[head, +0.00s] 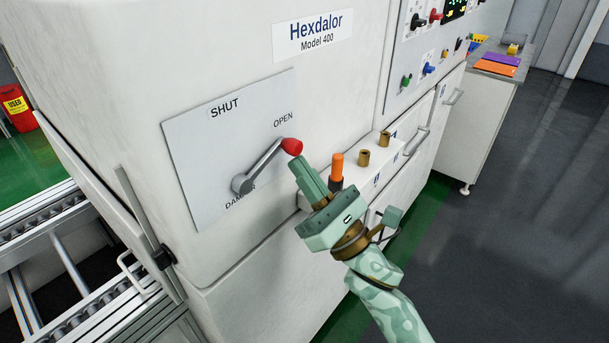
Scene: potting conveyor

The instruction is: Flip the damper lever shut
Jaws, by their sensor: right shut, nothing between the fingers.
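The damper lever (265,166) is a grey metal arm with a red knob (292,146), mounted on a pale plate (200,160) on the machine's front. The lever pivots at the plate's lower part and its knob points up and right, toward the word OPEN. The word SHUT stands at the plate's upper left. My right gripper (297,162) is green, shut and empty. Its fingertips are just below the red knob; I cannot tell whether they touch it. My left gripper is not in view.
An orange-topped peg (337,167) and brass cylinders (363,158) stand on a white ledge close to my right gripper. A control panel (440,35) is at the upper right. A roller conveyor (50,230) lies at the left. Open floor (500,220) is at the right.

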